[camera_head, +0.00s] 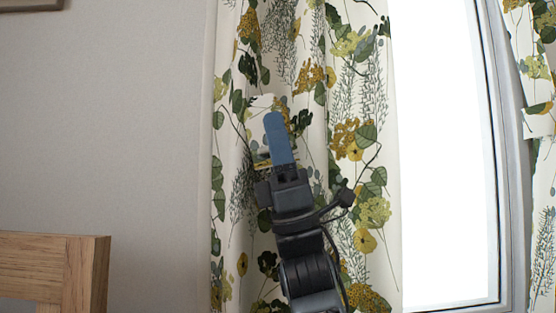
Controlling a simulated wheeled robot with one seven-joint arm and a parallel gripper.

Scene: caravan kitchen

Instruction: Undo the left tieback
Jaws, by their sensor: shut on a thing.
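The left curtain (365,130) is cream with a green and mustard floral print and hangs in long folds beside the bright window. My gripper (273,117) is in front of its left part, with a blue finger pointing up. It is shut on a small pale floral piece, which looks like the left tieback (262,102), showing at the fingertip's upper left. The matching print makes the tieback hard to tell from the curtain. Its other end and any hook are not clear. The curtain shows no tight waist at this height.
A second floral curtain (543,65) hangs at the right edge, with a band-like piece (540,121) across it. The window frame (500,130) stands between the curtains. A wooden furniture corner (85,265) is at lower left.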

